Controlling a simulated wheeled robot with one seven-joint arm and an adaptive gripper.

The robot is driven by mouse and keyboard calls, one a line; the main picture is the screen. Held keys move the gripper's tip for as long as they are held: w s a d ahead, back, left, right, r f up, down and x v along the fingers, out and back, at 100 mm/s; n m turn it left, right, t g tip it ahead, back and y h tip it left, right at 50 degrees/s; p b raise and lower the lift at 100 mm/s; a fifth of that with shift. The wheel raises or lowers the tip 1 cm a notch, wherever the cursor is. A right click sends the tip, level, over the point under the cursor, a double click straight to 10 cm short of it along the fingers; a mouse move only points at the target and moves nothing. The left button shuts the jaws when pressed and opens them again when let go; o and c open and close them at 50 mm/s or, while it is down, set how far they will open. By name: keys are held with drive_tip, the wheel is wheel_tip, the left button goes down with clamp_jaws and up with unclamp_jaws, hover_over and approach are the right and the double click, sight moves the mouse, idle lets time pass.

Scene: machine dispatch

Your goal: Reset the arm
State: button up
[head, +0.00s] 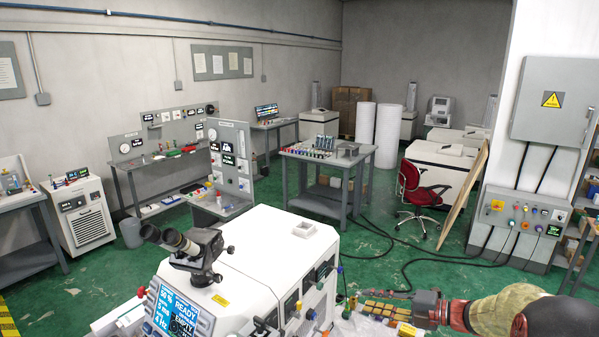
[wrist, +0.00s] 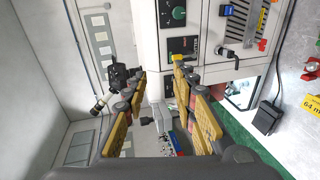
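My gripper (head: 378,306) is at the lower right of the head view, to the right of the white machine. My arm reaches in from the right edge and lies roughly level. In the wrist view, the two yellow-padded fingers of my gripper (wrist: 161,88) stand apart with a gap between them. Nothing is held between them. The white machine's panel of knobs and switches (wrist: 205,55) fills the area beyond the fingers.
The white machine (head: 265,240) with a binocular eyepiece (head: 190,245) and a lit screen (head: 180,312) stands close in front. A grey bench (head: 328,160), a red chair (head: 420,190) and an electrical cabinet (head: 560,100) stand farther back. Black cables (head: 425,257) cross the green floor.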

drive_tip(key=w+d+f+m+t+h, duration=0.2)
drive_tip(key=w+d+f+m+h, duration=0.1)
drive_tip(key=d+m+h, duration=0.25)
drive_tip(key=w+d+f+m+t+h, duration=0.2)
drive_tip(key=w+d+m+h, duration=0.15)
drive_tip(key=d+m, duration=0.3)
drive_tip(key=s+d+f+m+g+h+b, duration=0.25)
drive_tip(key=s+d+m+h+b, duration=0.25)
drive_tip(key=s+d+m+h, duration=0.45)
drive_tip(key=s+a+f+m+g+y+b, duration=0.1)
drive_tip(key=s+a+m+g+b, duration=0.25)
drive_tip(key=s, duration=0.75)
drive_tip(key=s+a+f+m+g+y+b, duration=0.1)
drive_tip(key=s+a+f+m+g+b, duration=0.25)
drive_tip(key=s, duration=0.65)
drive_tip(key=s+a+f+m+t+y+b, duration=0.1)
drive_tip(key=s+a+t+y+b, duration=0.2)
drive_tip(key=s+a+b, duration=0.8)
drive_tip(key=s+a, duration=0.1)
drive_tip(key=a, duration=0.4)
drive_tip(key=shift+s+a+f, duration=0.2)
drive_tip(key=shift+s+a, duration=0.15)
drive_tip(key=shift+a, duration=0.05)
